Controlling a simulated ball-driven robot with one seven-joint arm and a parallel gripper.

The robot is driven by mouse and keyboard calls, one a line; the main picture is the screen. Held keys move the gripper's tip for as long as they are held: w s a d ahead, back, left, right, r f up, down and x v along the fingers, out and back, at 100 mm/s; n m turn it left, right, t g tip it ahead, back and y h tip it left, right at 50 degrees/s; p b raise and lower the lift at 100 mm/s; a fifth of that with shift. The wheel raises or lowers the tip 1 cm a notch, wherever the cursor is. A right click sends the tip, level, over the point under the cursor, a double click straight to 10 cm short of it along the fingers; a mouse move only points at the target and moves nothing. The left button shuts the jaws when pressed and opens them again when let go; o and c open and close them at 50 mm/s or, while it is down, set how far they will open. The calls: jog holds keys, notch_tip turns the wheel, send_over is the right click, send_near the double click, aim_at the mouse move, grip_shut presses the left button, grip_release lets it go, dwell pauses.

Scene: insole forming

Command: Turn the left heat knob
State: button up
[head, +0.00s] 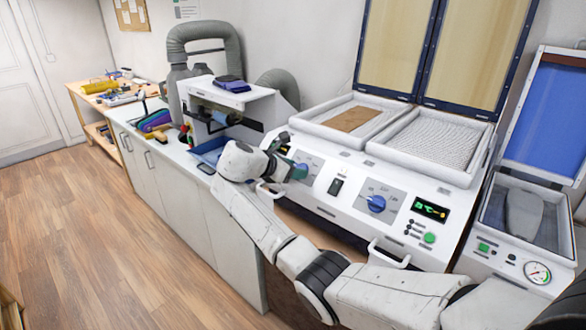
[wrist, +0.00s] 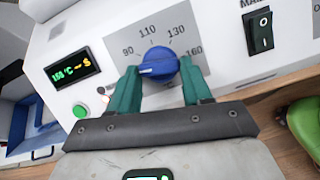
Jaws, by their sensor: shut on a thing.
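The left heat knob (wrist: 158,63) is blue and round, on a grey dial plate (wrist: 181,38) marked 90, 110, 130 and 160. Its white mark points left, a little below the 90. My gripper (wrist: 160,70) has its two green fingers on either side of the knob and is shut on it. In the head view my gripper (head: 299,172) reaches the left dial plate (head: 313,163) of the white machine, and the knob is mostly hidden there.
A second blue knob (head: 376,203) sits to the right on the panel. In the wrist view a display (wrist: 73,69) reads about 150 °C, above a green button (wrist: 80,111); a black switch (wrist: 262,29) is at right. White handles (head: 388,253) stick out from the front.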

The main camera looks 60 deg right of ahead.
jog(key=shift+a+n+t, duration=0.1)
jog(key=shift+n+t, duration=0.4)
jog(key=shift+n, duration=0.7)
jog(key=o, duration=1.1)
jog(key=shift+s, duration=0.1)
jog(key=shift+c, duration=0.2)
jog(key=b+v, duration=0.2)
jog(key=v, duration=0.8)
jog(key=shift+a, duration=0.4)
